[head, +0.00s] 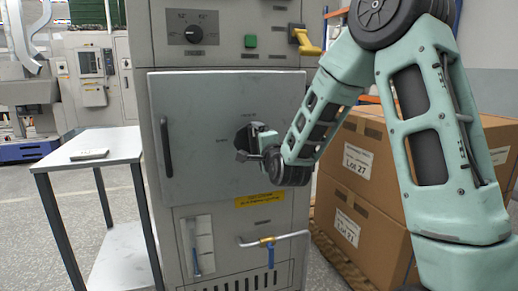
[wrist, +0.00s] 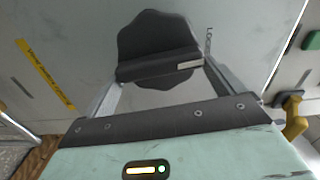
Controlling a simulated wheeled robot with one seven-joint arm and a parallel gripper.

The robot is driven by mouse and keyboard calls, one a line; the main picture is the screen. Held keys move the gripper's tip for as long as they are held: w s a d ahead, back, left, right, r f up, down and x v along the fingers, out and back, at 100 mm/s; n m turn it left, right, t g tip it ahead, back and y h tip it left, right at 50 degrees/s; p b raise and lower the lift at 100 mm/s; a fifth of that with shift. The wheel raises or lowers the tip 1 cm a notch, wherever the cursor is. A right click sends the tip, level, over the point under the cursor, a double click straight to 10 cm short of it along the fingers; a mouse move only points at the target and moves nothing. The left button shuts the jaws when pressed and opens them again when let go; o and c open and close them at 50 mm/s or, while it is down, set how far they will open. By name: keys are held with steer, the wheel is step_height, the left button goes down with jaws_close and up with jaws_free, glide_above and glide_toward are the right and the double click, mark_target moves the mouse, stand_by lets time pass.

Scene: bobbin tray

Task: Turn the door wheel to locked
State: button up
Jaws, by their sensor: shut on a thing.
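The door wheel (head: 243,137) is a dark, lobed knob on the grey cabinet door (head: 195,160), mostly hidden behind my gripper (head: 256,146) in the head view. In the wrist view the wheel (wrist: 150,32) shows clearly, with a raised bar across it. My gripper (wrist: 160,75) is shut on this bar, one finger at each end. A pale mark sits at the bar's right end, close to lettering on the door that reads "LOCK", partly cut off by the finger. The door lies flush with the cabinet front.
The cabinet has a dark vertical handle (head: 166,148), a dial (head: 193,27), a green button (head: 250,41) and a yellow lever (head: 306,41). Cardboard boxes (head: 391,150) stand at right, a small table (head: 120,146) at left.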

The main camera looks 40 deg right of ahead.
steer(key=shift+m, duration=0.6)
steer(key=o, duration=0.6)
steer(key=shift+f, duration=0.1)
